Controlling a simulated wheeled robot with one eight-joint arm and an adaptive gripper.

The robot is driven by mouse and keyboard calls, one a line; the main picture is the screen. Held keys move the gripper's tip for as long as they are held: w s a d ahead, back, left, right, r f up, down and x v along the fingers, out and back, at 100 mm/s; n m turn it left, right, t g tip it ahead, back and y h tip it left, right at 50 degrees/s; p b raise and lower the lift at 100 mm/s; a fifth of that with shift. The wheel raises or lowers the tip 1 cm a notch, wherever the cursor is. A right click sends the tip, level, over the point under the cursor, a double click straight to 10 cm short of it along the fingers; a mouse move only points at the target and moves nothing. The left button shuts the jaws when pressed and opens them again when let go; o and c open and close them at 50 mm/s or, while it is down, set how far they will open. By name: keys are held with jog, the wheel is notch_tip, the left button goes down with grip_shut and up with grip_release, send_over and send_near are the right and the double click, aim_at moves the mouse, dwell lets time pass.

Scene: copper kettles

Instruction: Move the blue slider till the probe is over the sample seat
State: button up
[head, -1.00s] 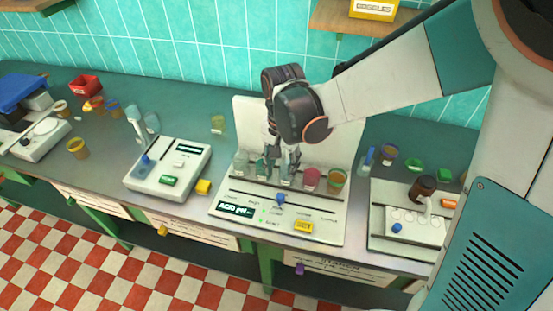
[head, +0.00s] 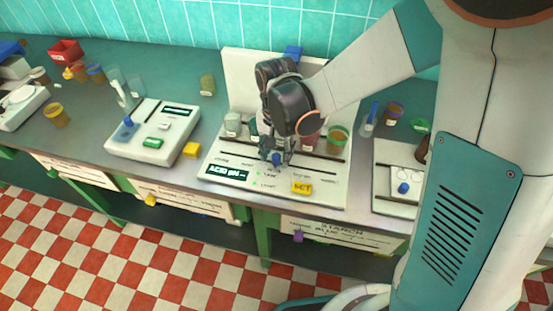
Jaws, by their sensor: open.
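The white instrument (head: 218,158) with a tall back panel stands mid-bench. Its blue slider knob (head: 276,160) sits near the middle of a dark slot on the sloped front. My gripper (head: 276,153) is open, pointing down, with its fingertips at the knob; I cannot tell whether they touch it. My gripper and wrist hide the middle of the row. I cannot make out the probe or the sample seat.
The instrument has a dark display (head: 226,172) and a yellow SET button (head: 302,188). A smaller white device (head: 153,133) stands left, and another (head: 398,178) right with a blue knob. A blue block (head: 293,52) shows above the back panel.

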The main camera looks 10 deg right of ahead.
aim_at(333, 174)
jog(key=shift+f, duration=0.45)
grip_shut()
jog(key=s+d, duration=0.1)
jog(key=d, duration=0.4)
jog(key=s+d, duration=0.2)
jog(key=d, duration=0.3)
jog(key=s+d, duration=0.2)
jog(key=d, duration=0.3)
jog(key=shift+s, duration=0.2)
grip_release()
jog(key=shift+d, duration=0.15)
jog(key=shift+r, duration=0.15)
